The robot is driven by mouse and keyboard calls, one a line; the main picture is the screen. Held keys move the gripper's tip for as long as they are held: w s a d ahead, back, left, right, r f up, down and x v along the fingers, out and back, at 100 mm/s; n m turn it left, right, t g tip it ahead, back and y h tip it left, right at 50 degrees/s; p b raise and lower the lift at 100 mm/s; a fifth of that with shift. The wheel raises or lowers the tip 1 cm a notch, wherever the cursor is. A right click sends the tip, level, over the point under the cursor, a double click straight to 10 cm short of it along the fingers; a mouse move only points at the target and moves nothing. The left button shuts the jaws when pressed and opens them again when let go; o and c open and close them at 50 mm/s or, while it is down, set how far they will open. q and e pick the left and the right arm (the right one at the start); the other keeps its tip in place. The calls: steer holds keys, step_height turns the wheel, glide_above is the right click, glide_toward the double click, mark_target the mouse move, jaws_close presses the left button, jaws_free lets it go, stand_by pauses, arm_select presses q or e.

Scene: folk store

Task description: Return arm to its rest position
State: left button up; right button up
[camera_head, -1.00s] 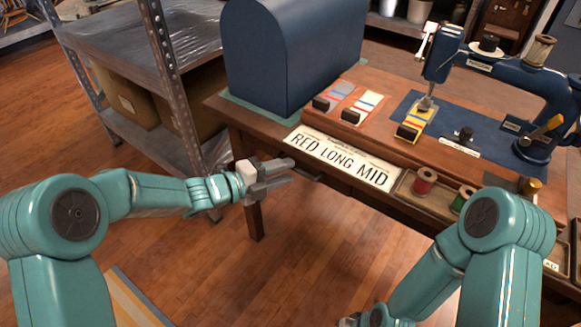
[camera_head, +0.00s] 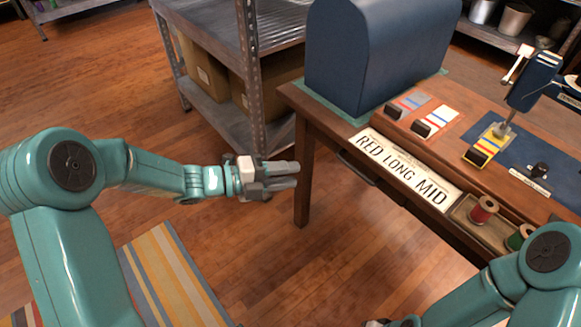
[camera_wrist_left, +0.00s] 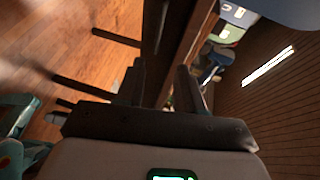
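My left arm (camera_head: 150,178) is teal and reaches in from the left, held out over the floor. Its left gripper (camera_head: 290,176) is empty, with its two grey fingers apart, in front of the table's left end. The fingers also show apart in the left wrist view (camera_wrist_left: 162,85), with nothing between them. My right arm (camera_head: 500,292) is at the lower right. Only a sliver of its dark gripper end shows at the bottom edge, so its fingers cannot be read.
The wooden table (camera_head: 318,122) bears a blue domed box (camera_head: 365,55), a "RED LONG MID" sign (camera_head: 404,170), label blocks, thread spools (camera_head: 483,209) and a blue machine (camera_head: 535,80). A metal shelf (camera_head: 248,60) stands behind. A striped rug (camera_head: 170,275) lies lower left. Floor before the table is clear.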

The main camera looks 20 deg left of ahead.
arm_select(q)
steer(key=s+d+f+n+g+y, duration=0.1)
steer(key=s+d+f+n+y, duration=0.2)
steer(key=f+n, duration=0.55)
steer(key=s+d+f+n+y, duration=0.2)
steer(key=s+d+f+n, duration=0.3)
steer(key=f, duration=0.6)
steer(key=s+a+f+n+g+y, duration=0.2)
steer(key=s+a+f+n+g, duration=0.15)
steer(key=s+n, duration=0.4)
steer(key=s+a+f+n+g+y, duration=0.3)
steer(key=s+f+n, duration=0.2)
steer(key=s+n, duration=0.3)
step_height(320, 180, up, 26)
steer(key=n+p, duration=0.2)
steer(key=p, duration=2.4)
steer(key=shift+w+f, duration=0.25)
